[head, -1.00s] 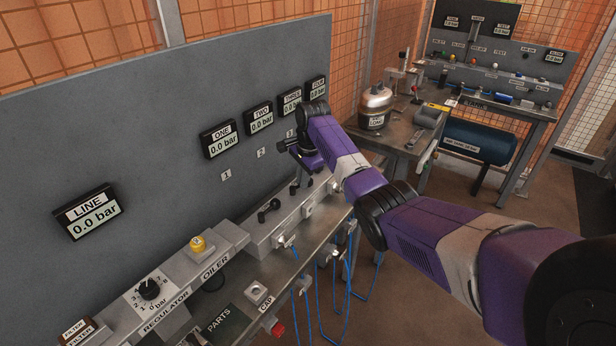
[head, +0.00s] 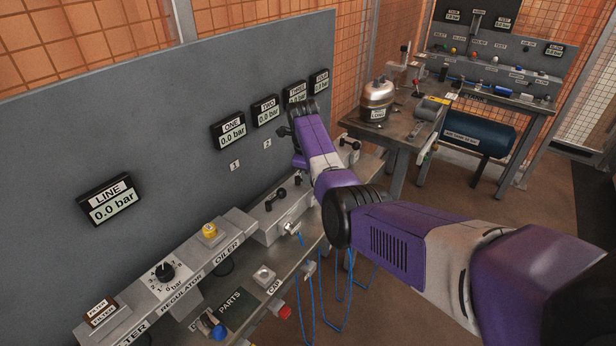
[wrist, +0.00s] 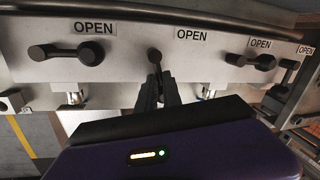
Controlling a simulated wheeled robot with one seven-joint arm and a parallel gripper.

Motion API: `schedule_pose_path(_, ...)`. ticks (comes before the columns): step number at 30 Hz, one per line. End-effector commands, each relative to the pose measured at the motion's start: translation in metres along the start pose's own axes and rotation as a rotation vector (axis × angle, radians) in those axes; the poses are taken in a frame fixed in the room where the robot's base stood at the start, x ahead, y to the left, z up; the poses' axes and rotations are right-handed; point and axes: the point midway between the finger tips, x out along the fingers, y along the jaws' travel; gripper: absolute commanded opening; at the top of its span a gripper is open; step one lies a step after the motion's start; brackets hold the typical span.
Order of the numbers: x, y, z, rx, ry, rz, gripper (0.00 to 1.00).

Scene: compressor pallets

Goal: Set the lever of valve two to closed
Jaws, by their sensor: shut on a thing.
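Valve two's dark lever (wrist: 154,57) is second from the left in the wrist view. Its visible end is at the panel, and its arm runs toward my camera, away from the OPEN label (wrist: 192,34) at its right. My gripper (wrist: 157,88) is shut on this lever, with the two fingers hiding much of it. In the head view, my wrist and gripper body stand over the valve block, and the fingertips are hard to make out.
Valve one's lever (wrist: 67,53) at left and another lever (wrist: 250,61) at right lie sideways beneath OPEN labels, close to my fingers. A rail (wrist: 130,12) runs above. The gauge TWO (head: 266,111) reads 0.0 bar. Blue hoses (head: 325,300) hang below the bench.

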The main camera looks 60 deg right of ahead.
Motion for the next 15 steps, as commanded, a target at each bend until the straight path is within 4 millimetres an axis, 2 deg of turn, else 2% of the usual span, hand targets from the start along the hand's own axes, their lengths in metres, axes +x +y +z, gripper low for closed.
schedule_pose_path(1, -0.002, -0.003, -0.007, 0.046, 0.021, -0.002, 0.0)
schedule_pose_path(15, -0.003, 0.007, -0.005, 0.291, 0.074, -0.002, 0.0)
